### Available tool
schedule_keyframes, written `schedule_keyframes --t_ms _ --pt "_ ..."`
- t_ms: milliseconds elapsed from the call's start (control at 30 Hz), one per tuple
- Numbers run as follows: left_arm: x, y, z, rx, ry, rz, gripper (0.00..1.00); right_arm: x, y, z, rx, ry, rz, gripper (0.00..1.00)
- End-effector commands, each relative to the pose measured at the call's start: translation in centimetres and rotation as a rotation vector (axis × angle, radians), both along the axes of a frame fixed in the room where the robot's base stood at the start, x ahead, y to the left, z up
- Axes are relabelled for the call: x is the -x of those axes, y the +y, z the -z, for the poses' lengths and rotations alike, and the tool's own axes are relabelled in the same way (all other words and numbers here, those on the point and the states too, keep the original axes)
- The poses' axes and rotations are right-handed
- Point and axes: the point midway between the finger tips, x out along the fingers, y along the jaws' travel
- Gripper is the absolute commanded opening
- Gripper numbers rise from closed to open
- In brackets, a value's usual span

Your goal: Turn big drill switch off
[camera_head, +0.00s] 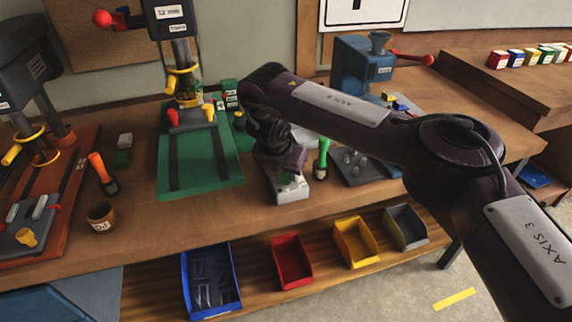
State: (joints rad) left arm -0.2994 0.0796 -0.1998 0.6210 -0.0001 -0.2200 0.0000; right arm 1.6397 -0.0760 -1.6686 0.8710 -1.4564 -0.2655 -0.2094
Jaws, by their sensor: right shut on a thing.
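The middle drill press has a green base, a red lever knob and a yellow chuck guard. Another large dark drill press (30,75) stands at the far left on a red-brown base. I cannot tell which drill the box belongs to. My left gripper is not in view.
A blue machine (362,70) stands behind my right arm. Blue (186,285), red (282,272), yellow (344,247) and grey (398,232) bins sit on the shelf below.

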Motion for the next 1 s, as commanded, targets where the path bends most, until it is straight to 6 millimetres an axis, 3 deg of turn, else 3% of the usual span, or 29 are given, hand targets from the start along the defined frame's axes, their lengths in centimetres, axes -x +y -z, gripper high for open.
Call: schedule_keyframes --t_ms 200,667,700,833,1000 --pt "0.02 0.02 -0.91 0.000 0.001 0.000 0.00 -0.05 0.09 -0.19 -0.001 -0.002 0.053 0.08" --pt "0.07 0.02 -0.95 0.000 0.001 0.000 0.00 -0.07 0.08 -0.07 -0.002 -0.002 0.066 0.08" --pt "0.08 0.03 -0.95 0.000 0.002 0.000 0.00 -0.07 0.08 -0.07 -0.002 -0.002 0.066 0.33" --pt "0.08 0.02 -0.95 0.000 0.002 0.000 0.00 -0.07 0.07 -0.06 -0.001 -0.001 0.066 0.50" --pt "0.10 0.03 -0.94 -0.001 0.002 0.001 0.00 -0.06 0.05 -0.03 0.000 -0.001 0.065 0.52"
